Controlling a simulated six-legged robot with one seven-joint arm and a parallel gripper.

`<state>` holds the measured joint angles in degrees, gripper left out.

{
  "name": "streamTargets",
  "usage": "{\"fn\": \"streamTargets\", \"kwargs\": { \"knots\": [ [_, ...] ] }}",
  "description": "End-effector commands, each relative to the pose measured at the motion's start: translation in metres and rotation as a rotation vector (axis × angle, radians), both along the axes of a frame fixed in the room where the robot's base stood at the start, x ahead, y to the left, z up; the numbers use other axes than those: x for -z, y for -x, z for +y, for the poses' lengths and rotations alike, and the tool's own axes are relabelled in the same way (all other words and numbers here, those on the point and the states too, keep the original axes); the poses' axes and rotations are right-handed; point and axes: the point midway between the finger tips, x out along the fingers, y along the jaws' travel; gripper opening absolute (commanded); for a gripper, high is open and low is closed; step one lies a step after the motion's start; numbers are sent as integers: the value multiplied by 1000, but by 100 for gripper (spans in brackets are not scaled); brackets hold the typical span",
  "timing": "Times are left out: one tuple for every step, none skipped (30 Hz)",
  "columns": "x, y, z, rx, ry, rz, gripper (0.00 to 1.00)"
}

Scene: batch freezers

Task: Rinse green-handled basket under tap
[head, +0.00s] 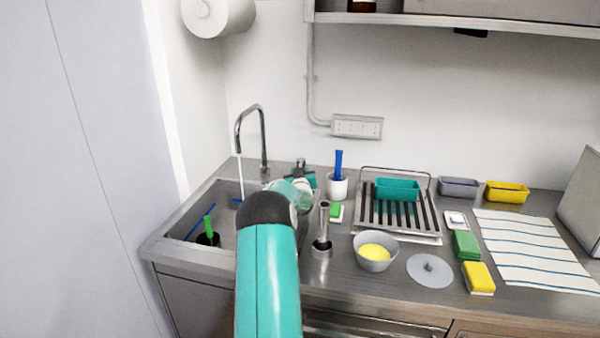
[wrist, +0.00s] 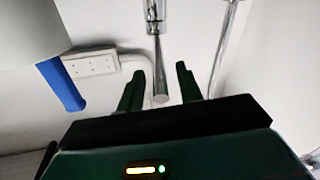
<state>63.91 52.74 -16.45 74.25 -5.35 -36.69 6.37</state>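The green-handled basket (head: 208,238) sits in the left part of the sink (head: 178,250). Its green handle stands up from a dark round body. The tap (head: 264,135) arches over the sink, and a thin pale stream hangs below its spout. My gripper (head: 300,168) is at the back of the counter, right of the tap, partly hidden by my arm. In the wrist view my gripper (wrist: 160,85) is open. A metal stem (wrist: 158,70), apparently the tap's lever, shows between its fingers with gaps on both sides. The tap pipe (wrist: 226,45) shows beside it.
A blue-handled brush (head: 339,165) stands in a white cup. A drying rack (head: 438,238) holds a teal basket (head: 397,189). A grey bowl (head: 375,264), a round lid (head: 430,271), sponges and a striped towel (head: 530,250) cover the right counter. A shelf (head: 450,22) hangs above.

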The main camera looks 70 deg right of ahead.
Motion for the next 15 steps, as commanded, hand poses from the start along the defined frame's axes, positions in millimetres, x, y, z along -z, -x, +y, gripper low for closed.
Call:
{"fn": "streamTargets", "kwargs": {
  "knots": [
    [0,0,0,0,0,0,36],
    [0,0,0,0,0,0,36],
    [0,0,0,0,0,0,36],
    [0,0,1,0,0,0,36],
    [0,0,1,0,-1,0,36],
    [0,1,3,0,-1,0,36],
    [1,2,4,0,-2,1,36],
    [0,2,6,0,-1,0,36],
    [0,4,10,0,-1,0,36],
    [-1,5,13,0,0,-1,36],
    [0,6,17,1,-1,-1,36],
    [-1,8,22,1,-1,-1,36],
    [-1,9,27,1,0,-1,36],
    [0,11,32,0,-2,0,36],
    [-1,13,39,0,-1,-1,36]
  ]
}}
